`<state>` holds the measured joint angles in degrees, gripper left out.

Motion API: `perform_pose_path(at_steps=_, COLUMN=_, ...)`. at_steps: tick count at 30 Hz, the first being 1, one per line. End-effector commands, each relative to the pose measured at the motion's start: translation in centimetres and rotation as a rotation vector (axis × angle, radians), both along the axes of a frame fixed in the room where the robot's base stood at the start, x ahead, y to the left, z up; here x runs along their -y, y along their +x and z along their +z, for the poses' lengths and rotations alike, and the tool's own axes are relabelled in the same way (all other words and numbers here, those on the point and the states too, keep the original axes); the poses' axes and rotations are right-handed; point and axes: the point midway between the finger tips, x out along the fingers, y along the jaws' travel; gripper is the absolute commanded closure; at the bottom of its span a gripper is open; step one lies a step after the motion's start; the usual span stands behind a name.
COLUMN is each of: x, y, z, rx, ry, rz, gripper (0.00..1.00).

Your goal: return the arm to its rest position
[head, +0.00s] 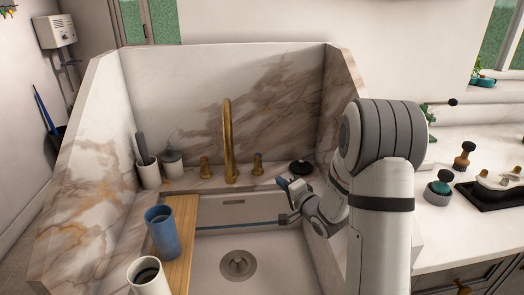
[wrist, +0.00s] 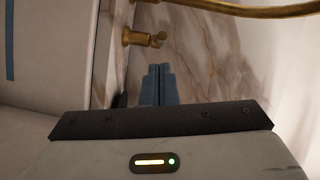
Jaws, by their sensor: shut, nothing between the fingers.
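My gripper (head: 287,201) is over the right part of the sink in the head view, near its back ledge. In the wrist view its two blue-grey fingers (wrist: 159,85) are together, with nothing between them. My arm comes from the lower right of the head view and bends down and left to the gripper. The gripper seems apart from the sink, though its exact height is hard to tell.
The marble-walled sink (head: 238,213) has a brass faucet (head: 229,140) behind it. A wooden board (head: 182,225), a blue cup (head: 161,231) and a white cup (head: 148,278) are at left. A dark round item (head: 301,167) lies behind the gripper. The right counter holds several items.

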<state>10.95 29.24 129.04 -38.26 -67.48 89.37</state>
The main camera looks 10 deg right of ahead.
Motion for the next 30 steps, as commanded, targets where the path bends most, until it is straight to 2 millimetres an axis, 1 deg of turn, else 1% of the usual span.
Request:
perform_pose_path(at_steps=1, x=0.2, y=-0.1, z=1.1, rx=-0.005, ry=-0.058, rz=-0.018, gripper=1.00)
perform_pose_path(at_steps=5, x=1.4, y=-1.0, z=3.2, rx=-0.065, ry=-0.291, rz=-0.089, gripper=1.00)
perform_pose_path(at_steps=8, x=2.5, y=-2.6, z=4.8, rx=-0.142, ry=-0.486, rz=-0.131, gripper=1.00)
perform_pose_path(at_steps=11, x=3.5, y=-5.1, z=6.2, rx=-0.234, ry=-0.661, rz=-0.144, gripper=1.00)
perform_pose_path(at_steps=14, x=4.2, y=-8.3, z=7.5, rx=-0.338, ry=-0.814, rz=-0.124, gripper=1.00)
perform_pose_path(at_steps=17, x=4.5, y=-12.2, z=8.6, rx=-0.447, ry=-0.946, rz=-0.070, gripper=1.00)
perform_pose_path(at_steps=18, x=4.5, y=-13.9, z=9.0, rx=-0.492, ry=-0.990, rz=-0.036, gripper=1.00)
perform_pose_path(at_steps=20, x=4.3, y=-16.6, z=9.6, rx=-0.555, ry=-1.048, rz=0.025, gripper=1.00)
perform_pose_path(at_steps=21, x=4.2, y=-18.5, z=10.0, rx=-0.596, ry=-1.083, rz=0.072, gripper=1.00)
perform_pose_path(at_steps=23, x=3.7, y=-21.4, z=10.5, rx=-0.650, ry=-1.129, rz=0.154, gripper=1.00)
perform_pose_path(at_steps=24, x=3.4, y=-23.3, z=10.8, rx=-0.681, ry=-1.153, rz=0.211, gripper=1.00)
perform_pose_path(at_steps=26, x=2.9, y=-26.0, z=11.2, rx=-0.719, ry=-1.181, rz=0.298, gripper=1.00)
perform_pose_path(at_steps=27, x=2.5, y=-27.6, z=11.4, rx=-0.740, ry=-1.194, rz=0.354, gripper=1.00)
perform_pose_path(at_steps=30, x=1.7, y=-30.8, z=11.9, rx=-0.772, ry=-1.215, rz=0.475, gripper=1.00)
